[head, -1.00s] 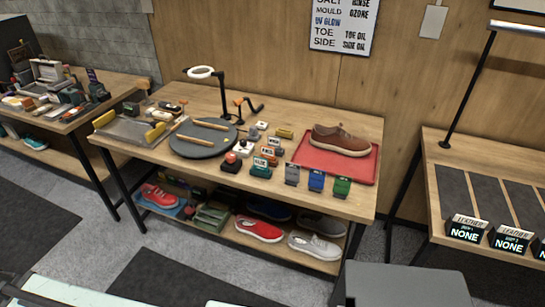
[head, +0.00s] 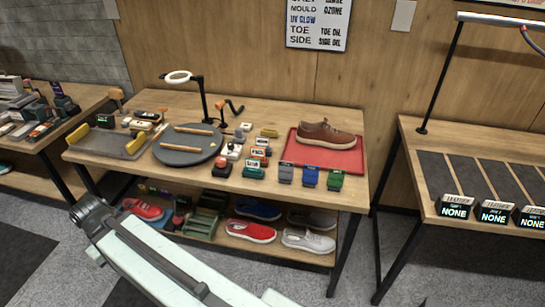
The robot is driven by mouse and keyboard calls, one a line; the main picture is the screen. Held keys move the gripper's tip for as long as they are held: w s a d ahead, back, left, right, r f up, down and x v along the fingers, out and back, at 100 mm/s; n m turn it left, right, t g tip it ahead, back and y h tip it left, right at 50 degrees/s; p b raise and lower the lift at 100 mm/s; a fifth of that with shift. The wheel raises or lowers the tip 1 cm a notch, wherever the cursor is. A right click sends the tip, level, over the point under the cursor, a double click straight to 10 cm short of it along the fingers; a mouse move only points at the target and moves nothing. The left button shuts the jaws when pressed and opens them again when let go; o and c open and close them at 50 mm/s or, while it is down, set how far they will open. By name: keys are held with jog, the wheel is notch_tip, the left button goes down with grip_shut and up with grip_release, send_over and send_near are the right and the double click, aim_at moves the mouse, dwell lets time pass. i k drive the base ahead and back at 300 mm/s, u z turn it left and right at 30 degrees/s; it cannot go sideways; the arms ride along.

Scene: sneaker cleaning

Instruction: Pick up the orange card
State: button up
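I cannot make out a separate orange card for certain. The closest match is a small orange-edged label block (head: 260,153) in the cluster right of the round dark turntable (head: 185,158) on the middle workbench (head: 115,165). Similar small blocks with white labels stand close around it, and their lettering is too small to read. My pale arm crosses the lower left in front of the bench. My gripper is not in view.
A brown shoe (head: 327,134) sits on a red mat (head: 299,155) at the bench's right. Blue (head: 310,178) and green (head: 335,181) blocks line the front edge. A second table (head: 431,178) stands right.

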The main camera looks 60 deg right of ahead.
aim_at(257, 152)
jog(key=z, duration=0.15)
jog(key=i, duration=1)
jog(key=u, duration=0.05)
